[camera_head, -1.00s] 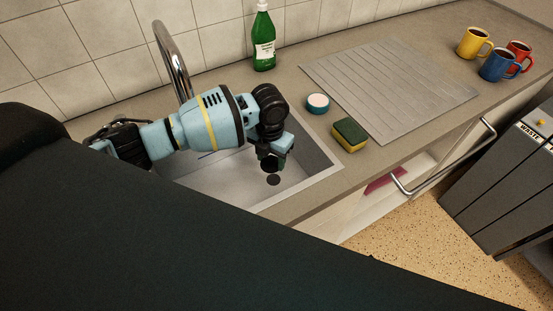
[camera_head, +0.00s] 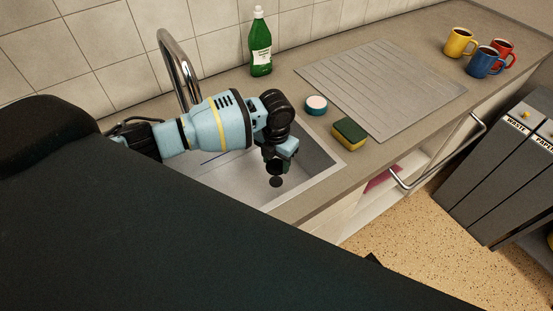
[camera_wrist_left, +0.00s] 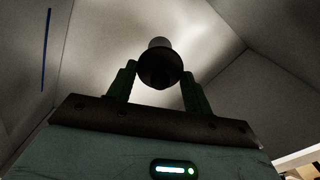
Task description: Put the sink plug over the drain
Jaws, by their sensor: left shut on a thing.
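My left gripper (camera_head: 279,160) hangs fingers-down inside the sink (camera_head: 234,183), above its floor. It is shut on the sink plug, a dark round disc, which shows small and dark under the fingers in the head view. In the left wrist view the plug (camera_wrist_left: 160,68) sits between the two dark green fingers (camera_wrist_left: 160,88). A pale round shape beyond the plug in the wrist view may be the drain, partly hidden. My right gripper is not in view.
A chrome tap (camera_head: 180,66) rises behind the sink. A thin blue stick (camera_wrist_left: 46,48) lies in the sink. A blue-and-white round pot (camera_head: 316,105), a sponge (camera_head: 348,134) and a green bottle (camera_head: 260,45) stand near the rim. Mugs are farther right.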

